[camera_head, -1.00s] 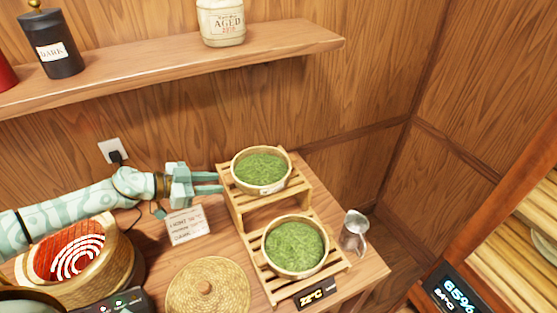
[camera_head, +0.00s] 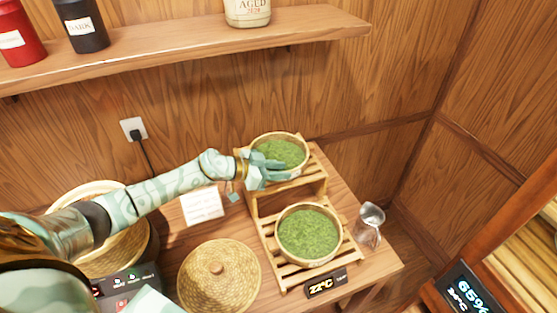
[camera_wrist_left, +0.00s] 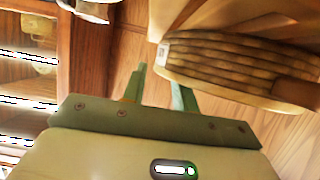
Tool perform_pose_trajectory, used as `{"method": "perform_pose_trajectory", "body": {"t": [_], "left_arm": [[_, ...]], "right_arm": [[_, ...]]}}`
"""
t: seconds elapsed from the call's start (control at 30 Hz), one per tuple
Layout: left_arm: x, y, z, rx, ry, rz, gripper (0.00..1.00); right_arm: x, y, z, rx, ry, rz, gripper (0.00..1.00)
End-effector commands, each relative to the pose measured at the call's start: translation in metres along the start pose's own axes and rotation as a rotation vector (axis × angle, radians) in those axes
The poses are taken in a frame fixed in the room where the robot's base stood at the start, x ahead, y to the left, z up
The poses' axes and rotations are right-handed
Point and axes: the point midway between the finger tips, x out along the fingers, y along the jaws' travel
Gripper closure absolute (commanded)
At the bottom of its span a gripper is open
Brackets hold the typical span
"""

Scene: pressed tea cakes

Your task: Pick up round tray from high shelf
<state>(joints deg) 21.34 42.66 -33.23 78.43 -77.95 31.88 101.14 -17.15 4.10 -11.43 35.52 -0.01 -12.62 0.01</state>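The upper round tray (camera_head: 281,137), a pale-rimmed tray filled with green leaf, sits on the high shelf (camera_head: 320,188) of a stepped slatted wooden rack. My left gripper (camera_head: 272,172) is at the tray's left front side, its fingers overlapping the wall in the head view. In the left wrist view the fingers of the gripper (camera_wrist_left: 160,88) are apart with nothing visible between them. The tray's banded side (camera_wrist_left: 235,68) appears close to the right-hand finger; I cannot tell if they touch. My right gripper is not in view.
A second round tray (camera_head: 309,205) of green leaf sits on the lower step. A wall shelf (camera_head: 190,56) with canisters runs above.

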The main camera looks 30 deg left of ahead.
Motion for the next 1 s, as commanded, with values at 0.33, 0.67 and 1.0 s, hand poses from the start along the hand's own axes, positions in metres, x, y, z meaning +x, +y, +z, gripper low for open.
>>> {"method": "perform_pose_trajectory", "body": {"t": [0.33, 0.67, 1.0], "left_arm": [[0.018, -0.001, 0.001, -0.001, -0.001, -0.001, 0.71], [0.018, 0.000, 0.001, -0.001, -0.001, -0.001, 1.00], [0.017, -0.001, -0.001, 0.000, -0.002, -0.001, 1.00]], "right_arm": [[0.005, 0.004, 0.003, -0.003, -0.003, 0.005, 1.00], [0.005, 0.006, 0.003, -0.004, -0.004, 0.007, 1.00], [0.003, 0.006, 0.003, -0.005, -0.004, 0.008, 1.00]]}}
